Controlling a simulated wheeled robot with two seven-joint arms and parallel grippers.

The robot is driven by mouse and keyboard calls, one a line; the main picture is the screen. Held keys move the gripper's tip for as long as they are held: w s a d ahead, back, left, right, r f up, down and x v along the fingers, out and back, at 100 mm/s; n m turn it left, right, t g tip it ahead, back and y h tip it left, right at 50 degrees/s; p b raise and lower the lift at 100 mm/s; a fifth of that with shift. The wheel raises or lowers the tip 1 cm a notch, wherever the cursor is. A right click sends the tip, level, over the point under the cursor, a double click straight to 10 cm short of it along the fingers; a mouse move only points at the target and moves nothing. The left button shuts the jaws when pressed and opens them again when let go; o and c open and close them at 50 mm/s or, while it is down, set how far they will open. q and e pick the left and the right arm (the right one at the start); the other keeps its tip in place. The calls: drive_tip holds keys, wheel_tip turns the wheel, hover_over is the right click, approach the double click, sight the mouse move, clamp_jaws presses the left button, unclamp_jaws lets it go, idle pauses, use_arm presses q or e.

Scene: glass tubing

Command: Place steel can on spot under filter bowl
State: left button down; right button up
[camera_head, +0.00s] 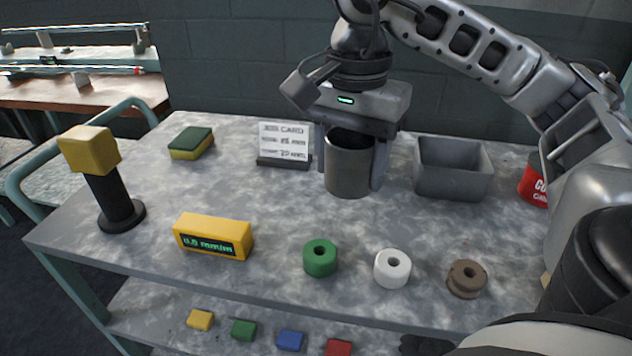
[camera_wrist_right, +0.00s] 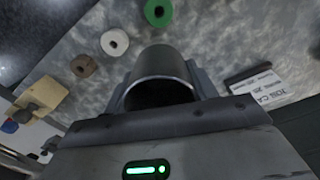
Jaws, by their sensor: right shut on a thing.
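A grey steel can (camera_head: 348,172) is held upright between the fingers of my right gripper (camera_head: 350,165), over the back middle of the table. It also shows in the right wrist view (camera_wrist_right: 160,68), its open mouth facing the camera. I cannot tell whether its bottom touches the tabletop. My right gripper is shut on the can's sides. No filter bowl can be made out in either view, and no marked spot is clear. My left gripper is not in view.
A job card (camera_head: 284,142) stands left of the can, a grey bin (camera_head: 453,168) right. Green (camera_head: 320,258), white (camera_head: 392,268) and brown (camera_head: 467,279) rings line the front. A yellow gauge (camera_head: 213,236), black post (camera_head: 112,200), sponge (camera_head: 191,142) and red tin (camera_head: 534,182) also stand here.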

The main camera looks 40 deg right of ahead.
drive_tip(key=w+f, duration=0.2)
drive_tip(key=w, duration=0.2)
hover_over(316, 206)
drive_tip(key=f, duration=0.5)
drive_tip(key=shift+s, duration=0.25)
drive_tip(key=f, duration=0.3)
drive_tip(key=shift+w+d+f, duration=0.1)
drive_tip(key=shift+w+f, duration=0.1)
drive_tip(key=shift+w, duration=0.1)
drive_tip(key=shift+f, duration=0.2)
drive_tip(key=shift+f, duration=0.2)
drive_tip(key=o, duration=1.1)
drive_tip(key=shift+c, duration=0.2)
drive_tip(key=shift+r, duration=0.1)
